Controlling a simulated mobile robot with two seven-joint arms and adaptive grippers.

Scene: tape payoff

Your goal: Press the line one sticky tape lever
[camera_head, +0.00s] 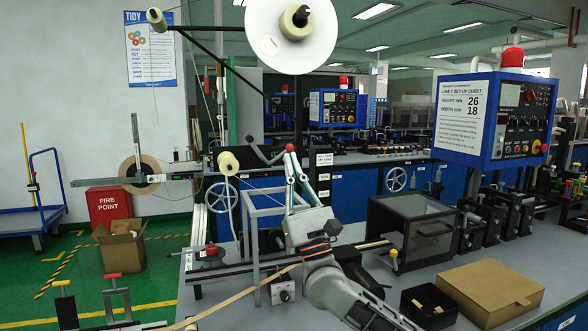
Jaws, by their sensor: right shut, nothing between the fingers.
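My right gripper (291,163) reaches up from the lower middle of the head view. Its fingers are shut with nothing between them, and the tips lie just under the red knob in the picture. I cannot tell whether they touch it. The gripper body hides part of the bench behind it. My left gripper is not in view.
A large white disc (268,38) hangs above on a black frame. A clear-sided guard box (410,232), a cardboard box (490,290) and a black tray (428,306) stand right of my arm. The blue control box (494,120) stands behind. A tan strip (235,297) crosses the front left.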

